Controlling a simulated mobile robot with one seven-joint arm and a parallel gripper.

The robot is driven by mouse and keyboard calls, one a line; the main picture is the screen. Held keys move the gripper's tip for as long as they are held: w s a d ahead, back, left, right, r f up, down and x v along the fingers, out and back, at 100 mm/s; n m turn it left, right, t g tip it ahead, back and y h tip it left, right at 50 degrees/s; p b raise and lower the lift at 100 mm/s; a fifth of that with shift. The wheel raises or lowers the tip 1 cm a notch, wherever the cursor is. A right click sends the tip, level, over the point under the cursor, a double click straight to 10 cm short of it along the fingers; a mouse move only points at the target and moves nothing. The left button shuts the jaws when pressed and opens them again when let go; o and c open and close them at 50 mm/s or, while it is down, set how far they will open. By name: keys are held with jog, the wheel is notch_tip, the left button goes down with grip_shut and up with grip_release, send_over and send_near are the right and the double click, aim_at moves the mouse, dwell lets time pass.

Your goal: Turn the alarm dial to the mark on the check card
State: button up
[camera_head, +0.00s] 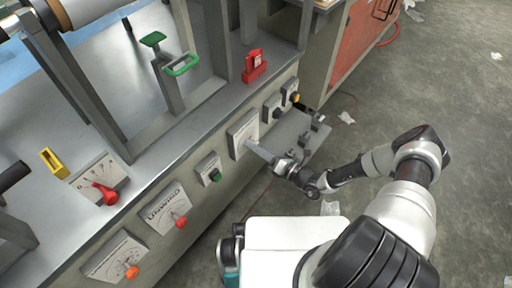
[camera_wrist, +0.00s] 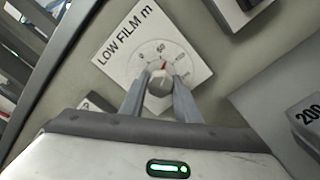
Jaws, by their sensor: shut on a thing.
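The alarm dial is a round pale grey knob (camera_wrist: 160,83) on a white square plate (camera_wrist: 117,68) lettered "LOW FiLM m". Its red pointer aims up the plate, near the printed 60; the smaller scale marks are hard to read. My gripper (camera_wrist: 159,92) has one finger on each side of the knob and is shut on it. In the head view, my gripper (camera_head: 256,151) is at the same plate (camera_head: 238,128) on the machine's front, and the knob is hidden there. I cannot make out a check card in either view.
A grey shelf (camera_head: 319,139) with small weights juts out right of the dial; a block marked 200 (camera_wrist: 309,116) is close by in the wrist view. A green-button box (camera_head: 209,168) and an UNWIND panel (camera_head: 161,205) are to the left. Open floor (camera_head: 440,100) lies right.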

jog(key=m, duration=0.7)
jog(key=shift+s, duration=0.1)
jog(key=m, duration=0.6)
jog(key=shift+r+m, duration=0.15)
jog(key=shift+m, duration=0.25)
jog(key=o, duration=1)
jog(key=shift+o, duration=0.2)
jog(key=p+v, duration=0.2)
jog(key=v, duration=1.5)
jog(key=shift+d, duration=0.2)
jog(key=shift+s, duration=0.1)
